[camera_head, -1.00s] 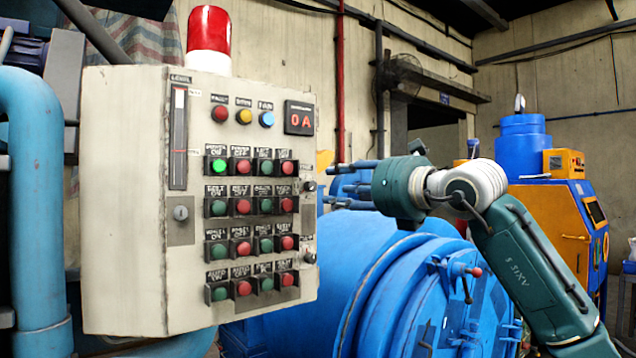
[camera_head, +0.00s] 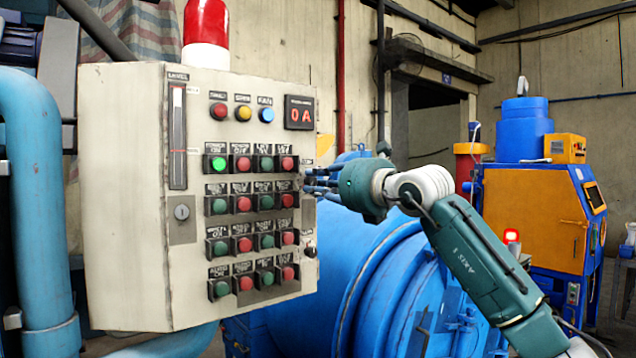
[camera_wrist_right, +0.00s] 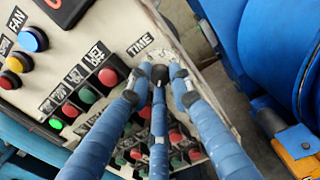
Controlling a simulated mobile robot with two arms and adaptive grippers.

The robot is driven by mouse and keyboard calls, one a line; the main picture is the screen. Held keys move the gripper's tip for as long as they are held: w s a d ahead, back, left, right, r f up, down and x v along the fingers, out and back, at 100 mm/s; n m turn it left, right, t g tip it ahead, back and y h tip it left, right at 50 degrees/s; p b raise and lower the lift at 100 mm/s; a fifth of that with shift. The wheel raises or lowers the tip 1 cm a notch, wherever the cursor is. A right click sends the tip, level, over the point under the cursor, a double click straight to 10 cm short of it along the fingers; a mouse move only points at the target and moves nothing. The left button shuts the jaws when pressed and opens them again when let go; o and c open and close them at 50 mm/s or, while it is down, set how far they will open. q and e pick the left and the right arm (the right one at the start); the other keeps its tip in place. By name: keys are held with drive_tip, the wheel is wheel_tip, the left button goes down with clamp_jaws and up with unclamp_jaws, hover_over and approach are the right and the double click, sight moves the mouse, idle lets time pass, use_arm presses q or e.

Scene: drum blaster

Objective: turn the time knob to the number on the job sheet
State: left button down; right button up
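The control panel (camera_head: 125,200) stands at the left of the head view. In the right wrist view the TIME label (camera_wrist_right: 139,45) is on the panel, with a pale dial plate beside it. My right gripper (camera_head: 318,182) is at the panel's right edge, its fingers pointing at the upper knob's place. In the wrist view its blue fingers (camera_wrist_right: 160,80) are spread apart around the time knob's place below the label. The fingers hide most of the knob, and contact is unclear. The knob's setting cannot be read. My left gripper and a job sheet do not show.
Rows of green and red buttons (camera_head: 243,204) lie close left of my right fingers. A lower knob (camera_head: 310,249) sits on the panel's right strip. A blue drum machine (camera_head: 380,265) stands behind and below my right arm. An orange and blue machine (camera_head: 535,220) stands right.

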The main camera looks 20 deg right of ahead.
clamp_jaws()
drive_tip(key=shift+f+m+b, duration=0.2)
drive_tip(key=shift+m+b, duration=1)
drive_tip(key=shift+b, duration=0.05)
drive_tip(key=m+b, duration=0.2)
drive_tip(key=shift+m, duration=0.3)
drive_tip(key=m+b, duration=0.2)
drive_tip(key=m, duration=0.1)
drive_tip(key=shift+r+m, duration=0.1)
drive_tip(key=shift+m, duration=0.3)
drive_tip(key=m+b, duration=0.2)
drive_tip(key=m, duration=0.2)
drive_tip(key=m+b, duration=0.2)
drive_tip(key=m, duration=0.4)
drive_tip(key=shift+m+b, duration=0.35)
drive_tip(key=shift+m, duration=0.05)
drive_tip(key=m+b, duration=0.1)
drive_tip(key=m, duration=0.3)
drive_tip(key=shift+b, duration=0.35)
drive_tip(key=shift+m+b, duration=0.5)
drive_tip(key=shift+m, duration=1.1)
